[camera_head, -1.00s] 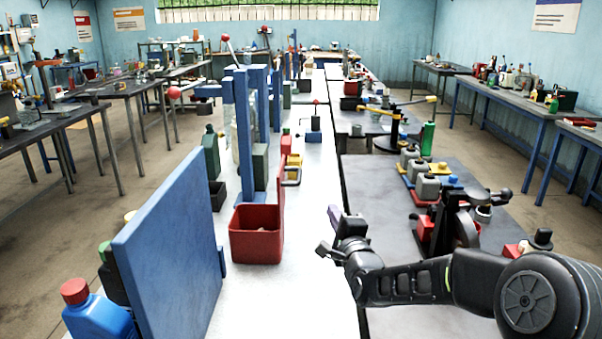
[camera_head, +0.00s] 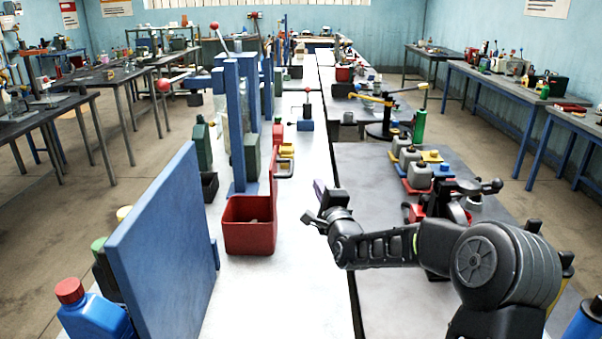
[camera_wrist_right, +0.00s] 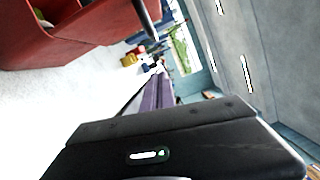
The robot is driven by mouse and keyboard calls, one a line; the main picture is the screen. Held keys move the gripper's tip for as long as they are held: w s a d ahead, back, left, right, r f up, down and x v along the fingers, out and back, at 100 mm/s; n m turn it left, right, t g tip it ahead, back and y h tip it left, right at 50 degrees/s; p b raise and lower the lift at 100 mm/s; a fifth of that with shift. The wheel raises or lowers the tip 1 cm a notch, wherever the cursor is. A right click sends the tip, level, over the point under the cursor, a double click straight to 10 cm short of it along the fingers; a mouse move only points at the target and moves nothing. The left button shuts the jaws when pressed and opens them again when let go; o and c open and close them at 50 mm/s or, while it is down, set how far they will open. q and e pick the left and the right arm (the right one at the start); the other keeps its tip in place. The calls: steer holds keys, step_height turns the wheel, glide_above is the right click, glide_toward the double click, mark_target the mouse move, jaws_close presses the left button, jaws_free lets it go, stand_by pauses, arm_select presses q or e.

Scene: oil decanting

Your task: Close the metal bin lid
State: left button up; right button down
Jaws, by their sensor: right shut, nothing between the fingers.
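The red metal bin (camera_head: 248,238) stands on the pale bench in the head view, with its top open. Its thin red lid (camera_head: 274,172) stands upright along the bin's right side, edge-on to the head camera. My right gripper (camera_head: 310,217) is shut and empty, to the right of the bin and apart from it, pointing left. In the right wrist view the bin (camera_wrist_right: 60,38) fills the upper left corner, partly cut off. The gripper's shut purple fingers (camera_wrist_right: 156,92) show near the middle. My left gripper is not in view.
A blue upright panel (camera_head: 165,245) stands left of the bin, with a blue bottle (camera_head: 95,318) beside it. A blue post frame (camera_head: 235,120) stands behind the bin. The bench front is clear. Grey canisters (camera_head: 418,176) stand on the dark bench to the right.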

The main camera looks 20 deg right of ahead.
steer(key=w+a+p, duration=0.2)
steer(key=w+p, duration=0.1)
steer(key=w, duration=0.2)
steer(key=shift+w+a+r, duration=0.25)
steer(key=shift+a+r, duration=0.1)
steer(key=shift+r, duration=0.1)
